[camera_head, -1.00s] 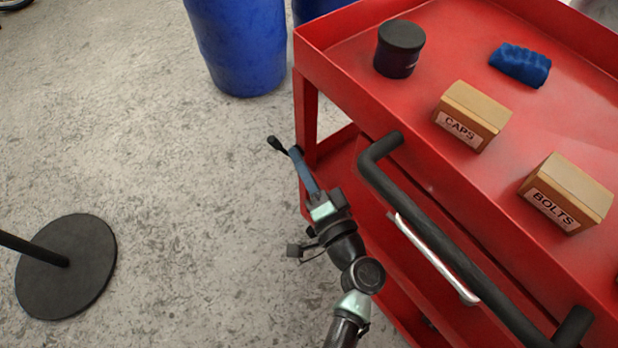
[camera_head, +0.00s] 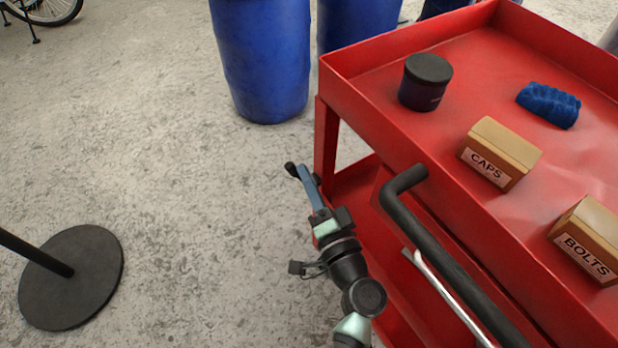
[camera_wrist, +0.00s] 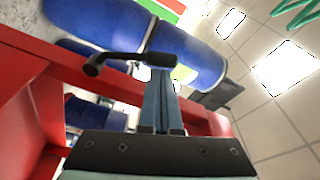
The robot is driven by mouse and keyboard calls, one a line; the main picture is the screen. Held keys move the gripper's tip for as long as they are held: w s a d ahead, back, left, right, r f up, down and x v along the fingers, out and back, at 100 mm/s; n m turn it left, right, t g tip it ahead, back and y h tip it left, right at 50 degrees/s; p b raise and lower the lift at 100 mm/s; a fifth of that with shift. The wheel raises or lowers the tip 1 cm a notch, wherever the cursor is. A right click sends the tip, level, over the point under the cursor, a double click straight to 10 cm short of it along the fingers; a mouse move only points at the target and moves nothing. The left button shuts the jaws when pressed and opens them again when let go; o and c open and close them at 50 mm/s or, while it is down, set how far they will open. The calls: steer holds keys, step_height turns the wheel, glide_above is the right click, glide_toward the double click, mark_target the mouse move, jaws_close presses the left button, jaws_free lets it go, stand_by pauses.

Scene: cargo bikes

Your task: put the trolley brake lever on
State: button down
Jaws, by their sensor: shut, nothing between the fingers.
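In the head view the knob (camera_head: 290,168) shows off the trolley's near left corner. My gripper (camera_head: 307,176) has blue fingers that are shut and empty. Their tips (camera_wrist: 159,75) are close to the lever's inner end; I cannot tell whether they touch.
On the trolley top are a black jar (camera_head: 425,85), a blue cloth (camera_head: 548,105), a CAPS box (camera_head: 500,153) and a BOLTS box (camera_head: 588,240). Blue barrels (camera_head: 262,60) stand behind. A round black stand base (camera_head: 70,278) is at left; open floor lies between.

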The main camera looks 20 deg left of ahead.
steer(key=shift+s+a+f+n+b, duration=0.15)
steer(key=shift+s+f+n+b, duration=0.2)
steer(key=shift+b, duration=0.5)
steer(key=s+a+f+n+y+b, duration=0.2)
steer(key=f+n+b, duration=0.5)
steer(key=b, duration=1.5)
steer(key=shift+s+a+f+g, duration=0.3)
steer(key=shift+s+a+f, duration=0.05)
steer(key=shift+s+f, duration=0.2)
steer(key=shift+f, duration=0.2)
steer(key=shift+s+d+f, duration=0.1)
steer(key=shift+f, duration=0.05)
